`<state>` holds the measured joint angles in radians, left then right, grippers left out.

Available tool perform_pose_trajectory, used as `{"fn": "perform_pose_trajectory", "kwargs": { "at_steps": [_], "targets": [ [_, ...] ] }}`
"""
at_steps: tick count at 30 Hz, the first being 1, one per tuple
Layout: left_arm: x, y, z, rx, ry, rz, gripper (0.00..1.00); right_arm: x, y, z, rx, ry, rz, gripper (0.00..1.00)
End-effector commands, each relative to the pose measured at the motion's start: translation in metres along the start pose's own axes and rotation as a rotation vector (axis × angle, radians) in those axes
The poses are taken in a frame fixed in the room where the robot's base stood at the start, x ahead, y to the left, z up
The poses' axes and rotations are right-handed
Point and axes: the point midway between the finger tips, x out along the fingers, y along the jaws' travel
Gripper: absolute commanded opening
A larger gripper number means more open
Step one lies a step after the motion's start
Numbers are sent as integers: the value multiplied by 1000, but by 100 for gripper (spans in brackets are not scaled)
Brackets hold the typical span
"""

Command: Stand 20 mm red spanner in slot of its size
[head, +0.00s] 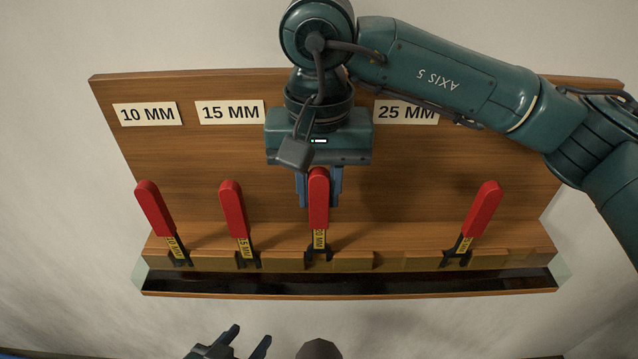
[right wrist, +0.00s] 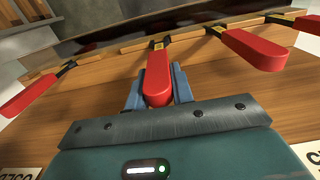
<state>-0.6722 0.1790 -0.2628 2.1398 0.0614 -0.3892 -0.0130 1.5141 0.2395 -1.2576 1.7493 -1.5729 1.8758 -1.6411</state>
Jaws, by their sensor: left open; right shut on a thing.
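The 20 mm red spanner (head: 318,205) stands upright, handle up, in front of the wooden back panel. Its yellow tag reads 20 MM, and its dark lower end is at a slot in the ledge (head: 345,261); I cannot tell how deep it sits. My right gripper (head: 320,190) is shut on the red handle from above. In the right wrist view its blue fingers flank the handle (right wrist: 158,75). The size label above this slot is hidden behind my gripper. My left gripper (head: 250,336) is open and empty, low in the head view, away from the rack.
Red spanners stand in other slots: 10 mm (head: 154,208), 15 mm (head: 233,208) and one at the right (head: 481,210). Labels 10 MM (head: 148,114), 15 MM (head: 230,112) and 25 MM (head: 406,111) show. The ledge below the 25 MM label holds no spanner. A dark trough (head: 350,283) runs along the front.

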Motion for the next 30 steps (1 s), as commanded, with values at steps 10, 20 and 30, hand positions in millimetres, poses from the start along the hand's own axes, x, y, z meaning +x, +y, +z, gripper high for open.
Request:
{"fn": "perform_pose_trajectory", "kwargs": {
  "at_steps": [10,20,30],
  "targets": [
    [4,1,15,0,-18,3,49,10,0,0,0,1,0,0],
    [8,0,24,0,-22,4,49,18,0,0,0,1,0,0],
    [9,0,26,0,-23,4,49,21,0,0,0,0,0,36]
  ]
}}
